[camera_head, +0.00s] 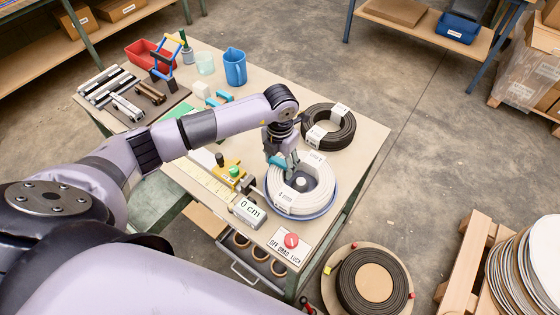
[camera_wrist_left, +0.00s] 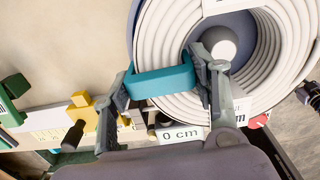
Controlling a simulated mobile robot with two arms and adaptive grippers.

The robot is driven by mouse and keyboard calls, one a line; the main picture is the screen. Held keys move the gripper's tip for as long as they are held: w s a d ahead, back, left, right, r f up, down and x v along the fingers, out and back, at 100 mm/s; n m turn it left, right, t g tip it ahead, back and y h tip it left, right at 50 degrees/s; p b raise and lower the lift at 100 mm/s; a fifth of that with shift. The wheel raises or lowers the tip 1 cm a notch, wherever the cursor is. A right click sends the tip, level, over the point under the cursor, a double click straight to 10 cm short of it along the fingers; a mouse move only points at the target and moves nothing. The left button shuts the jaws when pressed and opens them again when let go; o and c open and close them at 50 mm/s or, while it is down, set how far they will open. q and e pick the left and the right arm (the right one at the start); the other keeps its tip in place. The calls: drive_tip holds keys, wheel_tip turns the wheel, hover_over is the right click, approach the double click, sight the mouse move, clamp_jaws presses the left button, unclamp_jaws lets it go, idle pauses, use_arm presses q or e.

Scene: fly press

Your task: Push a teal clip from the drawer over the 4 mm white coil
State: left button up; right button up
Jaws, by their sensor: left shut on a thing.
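The white coil (camera_head: 318,199) lies on a blue-rimmed round plate at the table's right front, around a pale central knob. It also shows in the left wrist view (camera_wrist_left: 276,45). My left gripper (camera_head: 283,161) is over the coil's left side. Its fingers (camera_wrist_left: 163,72) are shut on a teal clip (camera_wrist_left: 160,82), which lies across the near part of the coil's windings. I cannot tell how far the clip is seated over them. The drawer (camera_head: 240,268) under the table's front edge is partly open and shows several brownish rings. My right gripper is not in view.
A "0 cm" display (camera_head: 248,212) and a yellow-green stop (camera_head: 232,173) on a ruler stand left of the coil. A black coil (camera_head: 328,128) lies behind it.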

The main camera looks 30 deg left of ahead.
use_arm(q)
drive_tip(key=o, duration=1)
drive_tip(key=o, duration=0.5)
drive_tip(key=shift+r, duration=0.1)
drive_tip(key=shift+r+p, duration=2.35)
drive_tip(key=shift+r, duration=1.1)
